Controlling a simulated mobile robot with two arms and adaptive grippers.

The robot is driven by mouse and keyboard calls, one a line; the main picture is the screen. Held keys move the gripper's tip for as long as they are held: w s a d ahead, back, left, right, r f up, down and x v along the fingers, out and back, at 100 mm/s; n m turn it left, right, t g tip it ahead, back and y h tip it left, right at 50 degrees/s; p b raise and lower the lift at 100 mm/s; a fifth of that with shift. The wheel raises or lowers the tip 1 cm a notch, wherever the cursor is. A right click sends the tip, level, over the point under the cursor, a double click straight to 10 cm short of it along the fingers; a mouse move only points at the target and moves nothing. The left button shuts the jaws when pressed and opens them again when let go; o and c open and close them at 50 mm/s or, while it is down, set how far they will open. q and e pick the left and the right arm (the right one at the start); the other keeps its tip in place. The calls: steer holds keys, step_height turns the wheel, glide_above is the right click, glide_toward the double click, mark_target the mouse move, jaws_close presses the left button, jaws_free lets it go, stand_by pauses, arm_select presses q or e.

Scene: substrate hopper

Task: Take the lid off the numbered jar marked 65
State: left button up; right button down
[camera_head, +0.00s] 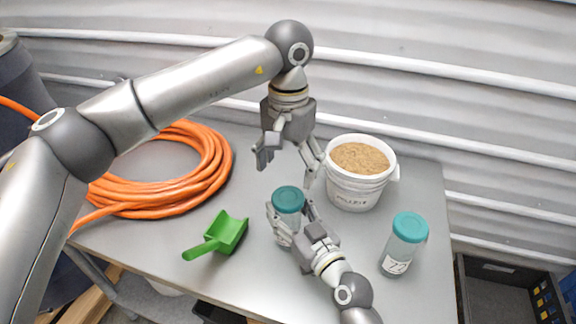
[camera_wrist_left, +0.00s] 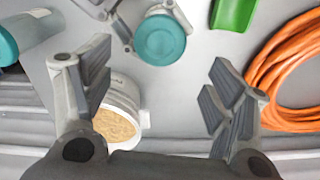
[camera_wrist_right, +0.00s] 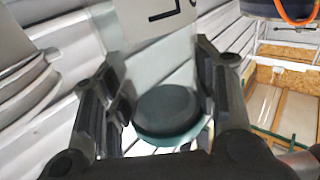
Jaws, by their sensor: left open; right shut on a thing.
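A clear jar with a teal lid (camera_head: 288,199) stands on the grey table, its lid on. My right gripper (camera_head: 290,218) is shut around its body below the lid. In the right wrist view the jar's white label (camera_wrist_right: 160,22) shows only part of a mark, so I cannot read its number. My left gripper (camera_head: 287,166) is open and empty, above and behind this jar. In the left wrist view the lid (camera_wrist_left: 162,40) lies beyond the open fingers. A second teal-lidded jar (camera_head: 404,245), its label seeming to read 72, stands at the right.
A white bucket (camera_head: 352,190) of tan pellets stands just behind and right of the held jar. A green scoop (camera_head: 226,234) lies to the left. A coiled orange hose (camera_head: 205,165) fills the table's back left. A dark crate (camera_head: 495,290) stands beyond the table's right edge.

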mark_target(288, 196)
arm_select(q)
steer(key=shift+m, duration=1.1)
steer(key=shift+f, duration=0.15)
step_height(288, 196, down, 8)
steer(key=shift+r, duration=0.2)
